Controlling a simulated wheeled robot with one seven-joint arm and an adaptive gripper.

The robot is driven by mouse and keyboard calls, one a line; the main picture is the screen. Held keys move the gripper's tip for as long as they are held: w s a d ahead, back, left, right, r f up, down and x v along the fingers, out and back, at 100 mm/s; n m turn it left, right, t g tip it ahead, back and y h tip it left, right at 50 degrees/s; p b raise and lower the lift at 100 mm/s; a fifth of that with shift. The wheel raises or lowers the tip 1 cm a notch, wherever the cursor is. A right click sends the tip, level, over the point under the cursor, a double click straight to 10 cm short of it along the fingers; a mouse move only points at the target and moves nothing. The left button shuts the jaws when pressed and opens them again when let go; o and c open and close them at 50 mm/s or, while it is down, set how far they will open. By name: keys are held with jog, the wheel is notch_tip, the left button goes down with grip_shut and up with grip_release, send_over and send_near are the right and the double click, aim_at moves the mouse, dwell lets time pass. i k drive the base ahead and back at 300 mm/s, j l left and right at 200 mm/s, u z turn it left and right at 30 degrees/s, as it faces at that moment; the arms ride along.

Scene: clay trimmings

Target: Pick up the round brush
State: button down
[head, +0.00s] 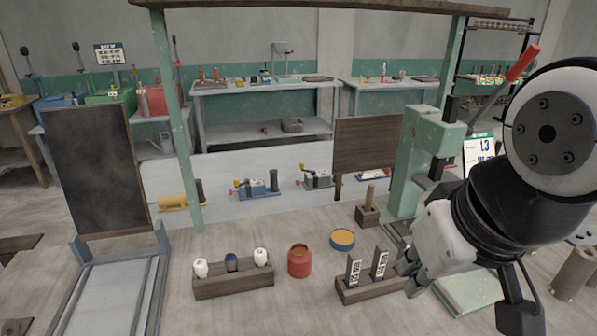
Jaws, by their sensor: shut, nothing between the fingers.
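I cannot pick out a round brush for certain. A low round blue thing with an ochre top (342,240) lies on the pale surface in the middle; I cannot tell whether it is a brush or a shallow tin. A wooden peg (370,194) stands upright in a small dark block behind it and to the right. My gripper (408,277) is at the right, beside a wooden holder with two upright dark plates. It is shut and empty, apart from the round blue thing and the peg, and its fingertips show only small.
A wooden rack with several small bottles (233,281) and a red pot (299,261) stand left of the round blue thing. The plate holder (367,287) is close to my gripper. A green press (424,160) rises behind my arm. Bare surface lies in front of the red pot.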

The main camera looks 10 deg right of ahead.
aim_at(369, 197)
jog(key=i+l, duration=0.1)
jog(key=l, duration=0.35)
jog(key=i+l+u, duration=0.1)
jog(key=l, duration=0.85)
jog(key=i+u, duration=0.05)
jog(key=i, duration=0.05)
